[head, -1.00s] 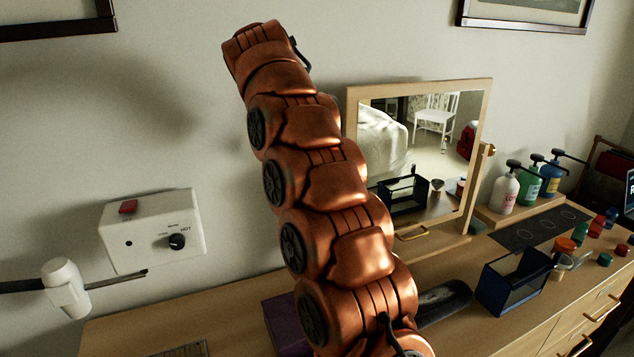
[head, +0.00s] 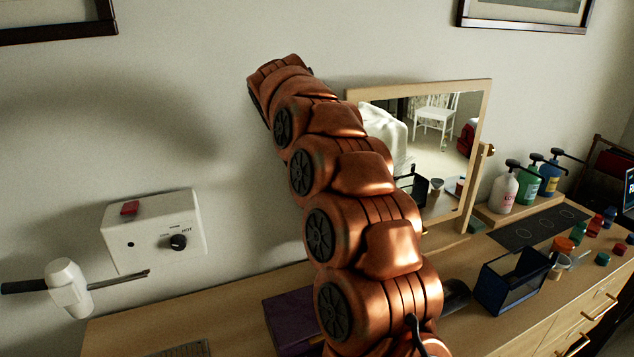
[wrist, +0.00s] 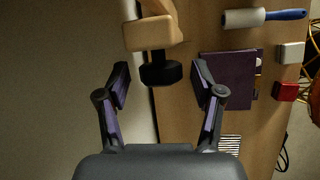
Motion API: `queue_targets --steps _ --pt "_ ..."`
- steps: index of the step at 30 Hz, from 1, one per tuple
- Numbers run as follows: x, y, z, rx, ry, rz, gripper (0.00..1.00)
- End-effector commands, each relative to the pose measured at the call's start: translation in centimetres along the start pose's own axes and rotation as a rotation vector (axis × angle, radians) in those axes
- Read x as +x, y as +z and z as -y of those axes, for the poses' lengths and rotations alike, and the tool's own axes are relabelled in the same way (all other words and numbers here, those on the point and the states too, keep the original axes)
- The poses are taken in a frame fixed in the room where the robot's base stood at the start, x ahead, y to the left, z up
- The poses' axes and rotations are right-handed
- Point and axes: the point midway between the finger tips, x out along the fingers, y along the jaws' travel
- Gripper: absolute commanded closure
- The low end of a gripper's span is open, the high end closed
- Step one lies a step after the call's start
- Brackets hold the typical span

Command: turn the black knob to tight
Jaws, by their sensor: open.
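In the wrist view a black knob (wrist: 160,74) sticks out from a light wooden block (wrist: 153,33). My gripper (wrist: 162,92) is open, with one finger on each side of the knob and gaps between. The knob's end lies about between the fingertips; I see no contact. In the head view my arm covers the left side of the wood-framed mirror (head: 487,100), and neither my gripper nor this knob shows. Another black knob (head: 178,242), beside the word HOT, is on a white wall box (head: 150,222). No tight mark is readable.
A purple box (head: 290,318) lies on the desk below my arm and shows in the wrist view (wrist: 228,78). A white roller with a blue handle (wrist: 265,17) lies farther right there. Pump bottles (head: 527,182) and a dark open bin (head: 512,280) stand right of the mirror.

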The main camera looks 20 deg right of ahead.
Motion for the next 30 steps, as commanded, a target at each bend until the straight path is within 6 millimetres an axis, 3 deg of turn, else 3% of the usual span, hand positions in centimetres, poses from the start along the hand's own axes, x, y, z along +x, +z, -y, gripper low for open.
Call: queue_targets --steps 7,24,30 --pt "0.05 0.00 0.02 0.000 0.000 0.000 0.33" --pt "0.05 -0.01 0.05 0.000 -0.001 0.000 0.91" --pt "0.12 -0.03 0.11 0.003 0.005 0.000 0.92"
